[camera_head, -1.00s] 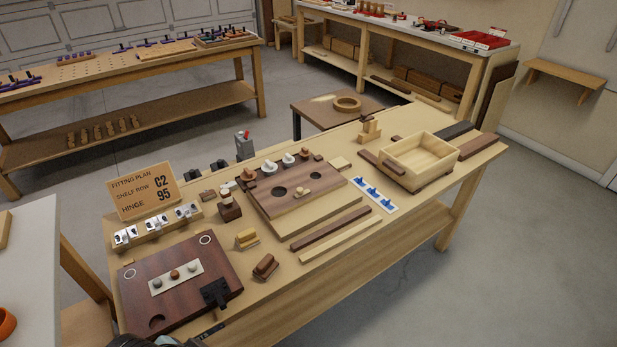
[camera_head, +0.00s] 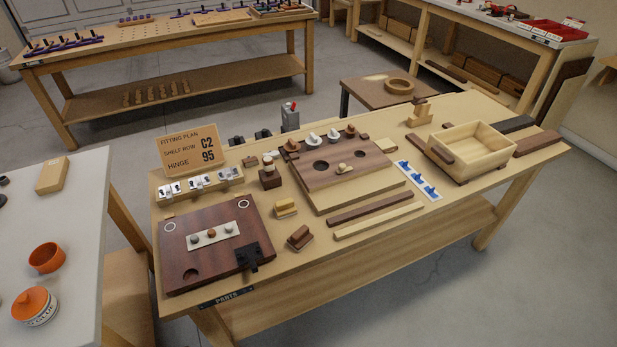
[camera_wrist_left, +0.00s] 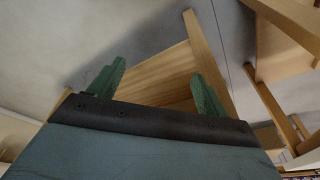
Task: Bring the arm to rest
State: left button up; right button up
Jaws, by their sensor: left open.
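My left gripper (camera_wrist_left: 157,88) shows in the left wrist view with its two green fingers spread apart and nothing between them. Beyond the fingers are a wooden board and legs of bench furniture (camera_wrist_left: 165,75) and grey floor. In the head view neither of my arms nor grippers is in the picture. The workbench (camera_head: 330,262) stands in the middle of that view with its parts lying on it.
On the bench lie a dark red-brown door panel (camera_head: 180,272), a fitting plan sign (camera_head: 190,150), a board with round holes (camera_head: 375,172) and an open wooden box (camera_head: 475,152). A pale table (camera_head: 70,215) with orange pots stands at left. Grey floor lies in front.

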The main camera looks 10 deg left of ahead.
pick_arm(q)
jog(key=s+a+f+b, duration=0.1)
jog(key=s+f, duration=0.7)
jog(key=f, duration=0.3)
jog(key=s+a+f+g+b, duration=0.1)
jog(key=s+a+f+b, duration=0.1)
jog(key=s+f, duration=0.7)
notch_tip(320, 180, down, 3)
jog(key=shift+s+f+g, duration=0.1)
jog(key=shift+s+g, duration=0.2)
